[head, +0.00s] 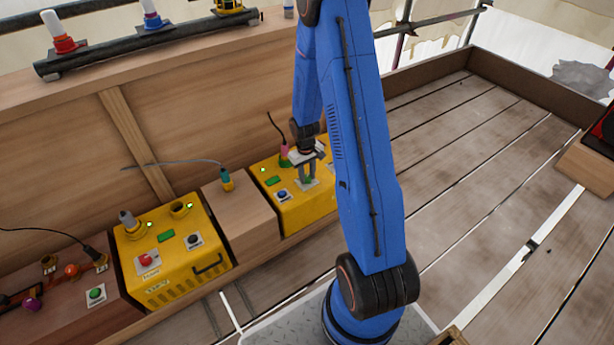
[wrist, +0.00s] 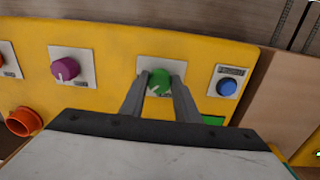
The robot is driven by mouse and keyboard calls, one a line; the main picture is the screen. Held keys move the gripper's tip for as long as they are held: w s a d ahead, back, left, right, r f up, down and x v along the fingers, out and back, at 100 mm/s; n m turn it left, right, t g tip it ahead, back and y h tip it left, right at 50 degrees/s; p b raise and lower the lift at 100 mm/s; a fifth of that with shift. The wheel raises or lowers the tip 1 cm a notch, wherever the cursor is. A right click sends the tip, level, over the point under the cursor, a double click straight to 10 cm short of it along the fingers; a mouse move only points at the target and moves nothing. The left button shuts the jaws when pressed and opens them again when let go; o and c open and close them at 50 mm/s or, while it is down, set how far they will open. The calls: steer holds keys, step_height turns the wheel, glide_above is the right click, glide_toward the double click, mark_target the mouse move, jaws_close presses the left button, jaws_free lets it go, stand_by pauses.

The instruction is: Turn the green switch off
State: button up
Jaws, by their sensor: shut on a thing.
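The green switch (wrist: 159,83) is a round green knob on a pale square plate, set in the top of a yellow box (head: 268,174). In the wrist view my gripper (wrist: 160,88) has one finger on each side of the knob and is shut on it. In the head view my gripper (head: 308,180) reaches down to the same box, and the knob is mostly hidden between the fingers. A pale mark shows low on the knob; its exact setting is hard to tell.
A blue button (wrist: 227,87) sits right of the knob in the wrist view, and a purple knob (wrist: 66,67) sits left. An orange-red ring socket (wrist: 23,122) is lower left. A second yellow box (head: 160,277) stands left, past a wooden block (head: 243,210).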

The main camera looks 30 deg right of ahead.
mark_target(307, 179)
steer(key=n, duration=0.4)
steer(key=shift+d, duration=0.1)
steer(key=shift+n, duration=2.1)
steer(key=o, duration=1)
steer(key=shift+o, duration=0.2)
step_height(307, 179, up, 17)
steer(key=shift+s+a+r, duration=0.2)
steer(key=shift+s+a, duration=0.05)
